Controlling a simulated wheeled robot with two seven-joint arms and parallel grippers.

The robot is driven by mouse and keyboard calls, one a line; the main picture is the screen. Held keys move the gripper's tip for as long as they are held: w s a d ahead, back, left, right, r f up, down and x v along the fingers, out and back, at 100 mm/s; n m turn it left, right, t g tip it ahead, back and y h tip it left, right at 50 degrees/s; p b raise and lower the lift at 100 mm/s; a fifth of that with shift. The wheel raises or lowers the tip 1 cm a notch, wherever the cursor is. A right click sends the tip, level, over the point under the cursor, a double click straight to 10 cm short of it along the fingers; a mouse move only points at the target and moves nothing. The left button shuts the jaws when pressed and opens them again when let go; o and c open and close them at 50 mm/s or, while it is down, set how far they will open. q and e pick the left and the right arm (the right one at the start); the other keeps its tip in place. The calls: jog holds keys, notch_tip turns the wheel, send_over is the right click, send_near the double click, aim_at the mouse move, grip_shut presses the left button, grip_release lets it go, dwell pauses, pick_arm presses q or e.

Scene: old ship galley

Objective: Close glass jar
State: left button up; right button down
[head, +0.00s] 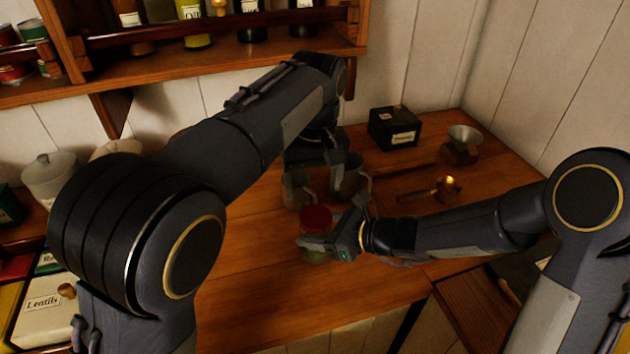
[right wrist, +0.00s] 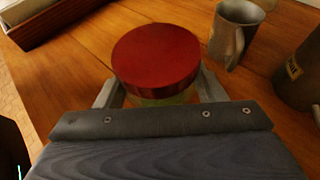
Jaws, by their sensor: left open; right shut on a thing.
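The glass jar (head: 318,254) stands on the wooden counter, with greenish contents showing through its glass. A red lid (head: 316,219) sits over its mouth; it fills the middle of the right wrist view (right wrist: 155,55). I cannot tell whether the lid is fully seated. My right gripper (head: 322,243) comes from the right and is shut on the jar, its fingers on both sides below the lid. My left gripper (head: 322,170) is open and empty, beyond and above the jar, pointing down near two grey mugs. Its fingertips are hard to make out.
One grey mug (head: 296,191) stands just behind the jar, and another mug (head: 349,180) is near it. A black box (head: 394,127), a metal-topped grinder (head: 461,145) and a brass item (head: 445,188) are farther right. A Lentils box (head: 40,309) is at left. The front counter is clear.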

aim_at(315, 216)
pick_arm(q)
jog(key=shift+s+d+r+n, duration=0.1)
jog(key=shift+s+d+n, duration=0.05)
jog(key=shift+s+n, duration=0.15)
jog(key=shift+w+f, duration=0.1)
jog(key=shift+f, duration=3.95)
